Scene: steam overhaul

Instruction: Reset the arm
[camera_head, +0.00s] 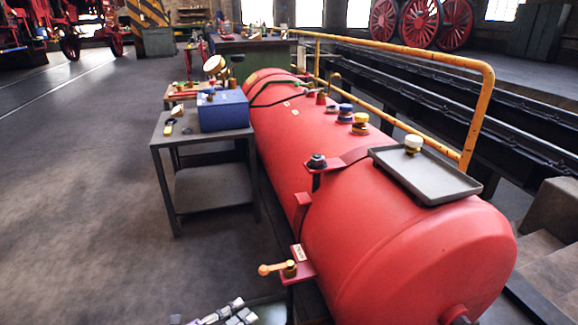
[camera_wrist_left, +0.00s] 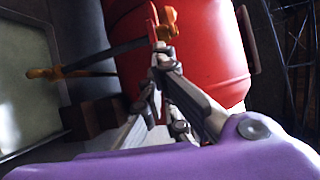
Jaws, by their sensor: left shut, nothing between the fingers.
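My left gripper (camera_head: 228,317) shows at the bottom edge of the head view, low in front of the red boiler (camera_head: 420,255); most of its arm is cut off. In the left wrist view the gripper (camera_wrist_left: 160,52) has its fingers together and empty. Behind or beside the fingertips there is an orange piece (camera_wrist_left: 166,20); I cannot tell whether they touch. In the head view a lever with an orange handle (camera_head: 270,268) and a brass hub sits on a red bracket at the boiler's near left side. My right gripper is not in view.
A grey tray (camera_head: 440,187) with a white-topped knob lies on the boiler. A metal side table (camera_head: 207,140) with a blue box (camera_head: 223,112) stands left of it. A yellow rail (camera_head: 400,48) runs along the right. The floor (camera_head: 80,200) at left is clear.

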